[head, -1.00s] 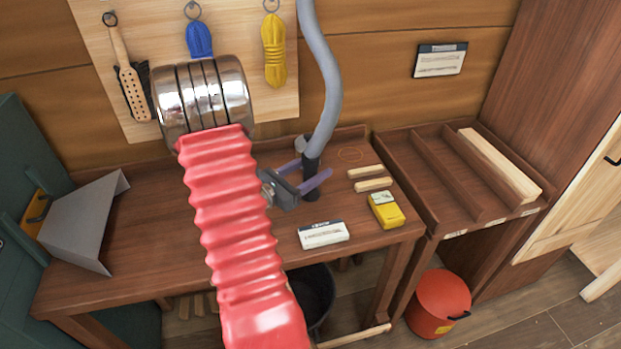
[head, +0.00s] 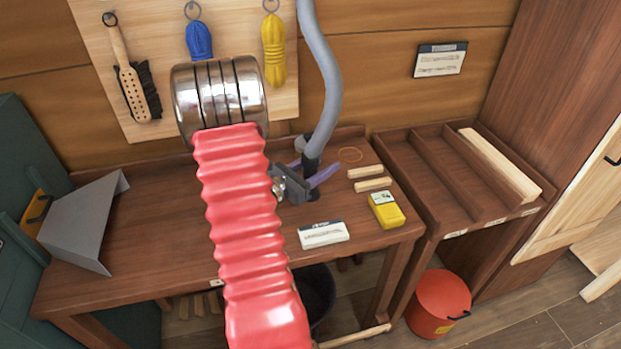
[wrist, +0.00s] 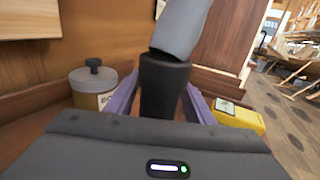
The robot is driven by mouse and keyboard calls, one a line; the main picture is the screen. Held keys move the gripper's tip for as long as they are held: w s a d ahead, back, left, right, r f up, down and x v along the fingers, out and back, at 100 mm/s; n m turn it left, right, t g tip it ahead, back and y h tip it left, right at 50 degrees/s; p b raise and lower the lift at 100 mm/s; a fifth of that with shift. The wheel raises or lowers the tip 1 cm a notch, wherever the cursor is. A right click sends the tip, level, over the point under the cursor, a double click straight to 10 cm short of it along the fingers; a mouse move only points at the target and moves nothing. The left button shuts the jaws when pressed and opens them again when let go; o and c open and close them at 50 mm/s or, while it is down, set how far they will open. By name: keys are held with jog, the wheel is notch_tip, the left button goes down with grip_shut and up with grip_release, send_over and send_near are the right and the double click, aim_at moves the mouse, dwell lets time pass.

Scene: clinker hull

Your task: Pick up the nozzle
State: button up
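The nozzle is the black end piece (head: 311,161) of a grey hose (head: 325,80) that comes down over the workbench. In the wrist view the nozzle (wrist: 163,88) stands nearly upright straight ahead, its lower end hidden behind my gripper's dark body. My gripper (head: 312,164) has its purple fingers spread, one on each side of the nozzle. It also shows in the wrist view (wrist: 160,98), with the nozzle between the fingers. I cannot tell whether either finger touches it.
On the workbench (head: 150,225) are a white box (head: 323,235), a yellow box (head: 387,210) and two wooden strips (head: 367,178). A lidded jar (wrist: 93,92) stands left of the nozzle in the wrist view. A red bin (head: 438,302) stands on the floor.

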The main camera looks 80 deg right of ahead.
jog(key=c, duration=1.1)
jog(key=shift+o, duration=0.2)
jog(key=shift+r, duration=0.1)
notch_tip(320, 180, up, 10)
dwell(0.6)
